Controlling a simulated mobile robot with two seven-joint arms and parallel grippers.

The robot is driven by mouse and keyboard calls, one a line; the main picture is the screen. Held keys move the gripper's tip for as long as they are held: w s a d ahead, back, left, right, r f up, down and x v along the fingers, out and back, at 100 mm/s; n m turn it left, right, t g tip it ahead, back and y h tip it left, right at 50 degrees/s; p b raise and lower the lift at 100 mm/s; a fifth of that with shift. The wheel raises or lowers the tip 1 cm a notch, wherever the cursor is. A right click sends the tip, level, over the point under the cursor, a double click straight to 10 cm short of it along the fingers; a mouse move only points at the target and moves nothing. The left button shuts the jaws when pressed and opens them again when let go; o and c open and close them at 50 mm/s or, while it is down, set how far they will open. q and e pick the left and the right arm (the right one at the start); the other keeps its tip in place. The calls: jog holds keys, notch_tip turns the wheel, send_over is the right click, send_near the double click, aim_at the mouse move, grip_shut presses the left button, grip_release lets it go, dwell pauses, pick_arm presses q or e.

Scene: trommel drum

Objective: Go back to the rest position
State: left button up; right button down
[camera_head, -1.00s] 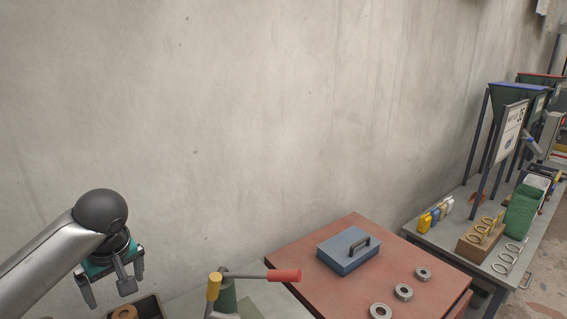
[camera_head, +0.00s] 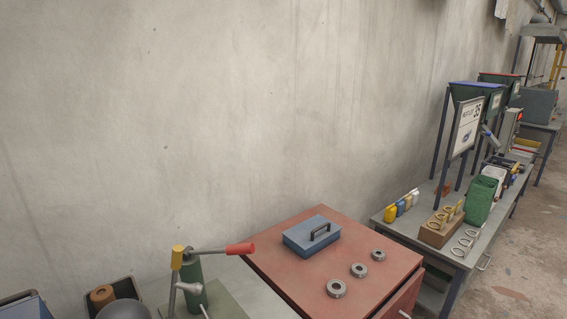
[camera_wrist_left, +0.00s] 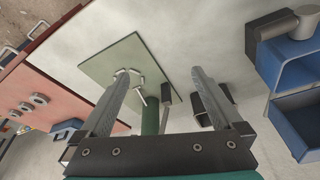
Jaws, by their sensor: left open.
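My left gripper (camera_wrist_left: 163,78) is open and empty in the left wrist view, its two grey fingers well apart. Beyond the fingers is a green post (camera_wrist_left: 150,115) with levers, standing on a greenish plate; no contact with it shows. In the head view the same green post (camera_head: 192,270) has a yellow-tipped lever and a red-handled lever. Only a dark rounded part of my left arm shows at the bottom edge of the head view; the gripper itself is out of that view. My right gripper is in neither view.
A red-topped cabinet (camera_head: 280,255) carries a blue box (camera_head: 311,236) and three metal rings. Blue bins (camera_wrist_left: 290,65) lie right in the wrist view. A concrete wall closes the back.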

pick_arm(q)
jog(key=s+d+f+m+h, duration=0.1)
jog(key=s+d+f+m, duration=0.15)
jog(key=s, duration=0.55)
jog(key=s+d+f+m, duration=0.2)
jog(key=s+d+m, duration=0.1)
jog(key=s, duration=0.5)
notch_tip(320, 180, down, 29)
jog(key=s+g+b, duration=0.1)
jog(key=s+b, duration=0.1)
jog(key=b, duration=0.5)
jog(key=s+a+f+g+b, duration=0.1)
jog(key=s+f+b, duration=0.4)
jog(key=s+f, duration=1)
notch_tip(320, 180, down, 4)
jog(key=shift+s+a+f+b, duration=0.2)
jog(key=shift+a+b, duration=0.15)
jog(key=shift+a, duration=0.35)
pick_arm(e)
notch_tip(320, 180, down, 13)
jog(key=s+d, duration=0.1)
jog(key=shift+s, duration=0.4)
pick_arm(q)
jog(key=shift+m, duration=0.25)
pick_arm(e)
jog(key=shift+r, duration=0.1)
